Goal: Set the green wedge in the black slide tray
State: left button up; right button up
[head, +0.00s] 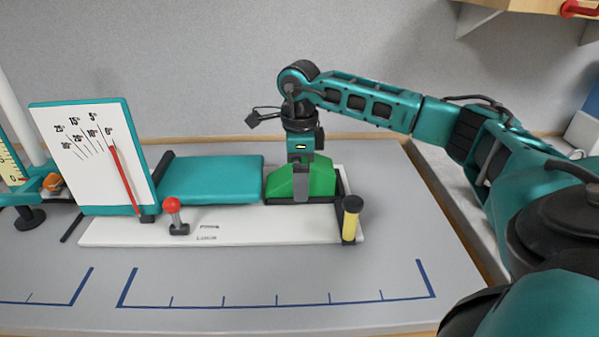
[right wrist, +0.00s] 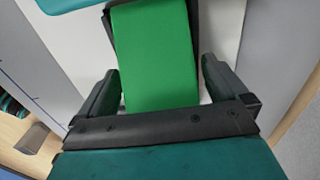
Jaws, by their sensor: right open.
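The green wedge (head: 321,178) sits within the black slide tray (head: 275,202) at the right end of the white base board, with the tray's dark edges beside it. In the right wrist view the wedge (right wrist: 155,55) lies between dark tray edges (right wrist: 194,14). My right gripper (head: 302,186) reaches down over the wedge from above. In the right wrist view its fingers (right wrist: 160,82) are apart, one on each side of the wedge, and the gripper is open. The gripper hides part of the wedge in the head view. My left gripper is not in view.
A teal block (head: 210,180) lies left of the tray. A dial panel with a red needle (head: 100,155), a red-knobbed lever (head: 173,208) and a yellow post (head: 350,219) stand on the white base board (head: 255,226). The grey table's front is clear.

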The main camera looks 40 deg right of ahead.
notch_tip(320, 180, up, 13)
jog(key=p, duration=0.1)
dwell(0.5)
dwell(0.4)
